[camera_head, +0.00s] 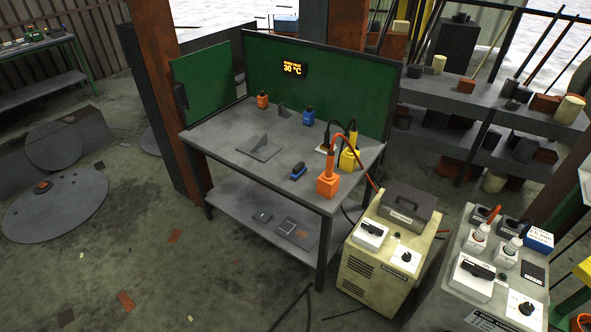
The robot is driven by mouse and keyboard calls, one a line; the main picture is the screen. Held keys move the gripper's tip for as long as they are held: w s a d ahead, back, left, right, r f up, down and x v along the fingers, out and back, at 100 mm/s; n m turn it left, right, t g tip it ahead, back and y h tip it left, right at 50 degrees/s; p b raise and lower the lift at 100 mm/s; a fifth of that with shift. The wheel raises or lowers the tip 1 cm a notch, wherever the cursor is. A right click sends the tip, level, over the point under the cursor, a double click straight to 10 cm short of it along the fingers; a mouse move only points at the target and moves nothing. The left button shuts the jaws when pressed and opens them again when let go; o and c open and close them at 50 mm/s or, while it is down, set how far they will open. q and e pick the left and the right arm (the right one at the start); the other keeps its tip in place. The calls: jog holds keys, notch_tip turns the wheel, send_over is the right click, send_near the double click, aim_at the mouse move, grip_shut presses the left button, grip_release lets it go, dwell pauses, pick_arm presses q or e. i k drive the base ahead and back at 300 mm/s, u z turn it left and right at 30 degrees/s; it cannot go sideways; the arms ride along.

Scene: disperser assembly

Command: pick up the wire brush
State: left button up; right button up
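A small blue and dark object (298,171), which looks like the wire brush, lies near the front edge of the grey work table (220,128). It is small in the picture, and its bristles cannot be made out clearly. Nothing touches it from above. To its right stands an orange block (328,186) with an orange handle and cable rising from it. To its left lies a flat metal plate with an upright triangular piece (260,147). Neither of my grippers is in view.
A yellow block (349,159) and a blue block (309,116) stand farther back on the table, before a green screen (345,93). A beige machine (372,281) stands right of the table. The floor in front is mostly open, with scattered scraps and cables.

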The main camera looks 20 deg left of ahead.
aim_at(300, 169)
jog(key=u, duration=1.55)
jog(key=i, duration=1.95)
jog(key=z, duration=2.45)
